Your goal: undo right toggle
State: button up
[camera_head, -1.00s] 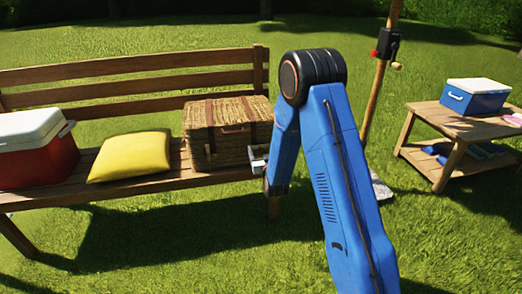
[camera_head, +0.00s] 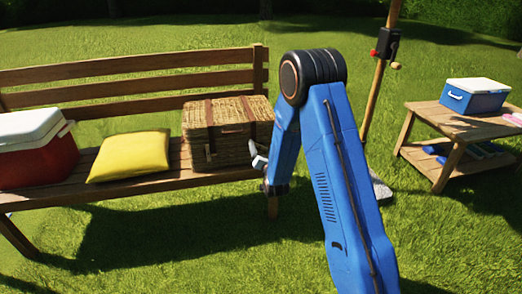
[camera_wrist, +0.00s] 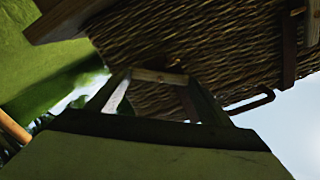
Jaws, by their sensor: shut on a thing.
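A wicker basket (camera_head: 230,148) with brown straps sits closed on the bench. Its left toggle (camera_head: 209,153) hangs at the front of the left strap. My gripper (camera_head: 256,158) is at the basket's right front corner, with its jaws tilted. In the wrist view, my gripper (camera_wrist: 158,78) is shut on the right toggle (camera_wrist: 160,76), a short pale wooden bar across the fingertips, close to the wicker. The right strap (camera_wrist: 188,103) is partly hidden behind a finger. In the head view the right toggle is hidden or too small to tell.
The bench (camera_head: 130,191) also bears a yellow cushion (camera_head: 131,156) and a red and white cooler (camera_head: 36,150). A pole (camera_head: 378,75) stands behind my arm. A side table (camera_head: 465,123) with a blue cooler (camera_head: 474,98) is at right. The grass in front is open.

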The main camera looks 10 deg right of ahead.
jog(key=m, duration=0.5)
jog(key=shift+d+f+m, duration=0.1)
jog(key=shift+m, duration=0.2)
jog(key=m, duration=0.5)
jog(key=shift+f+m, duration=0.1)
jog(key=shift+m, duration=0.2)
jog(key=o, duration=1.1)
jog(key=shift+c, duration=0.2)
jog(key=shift+s, duration=0.1)
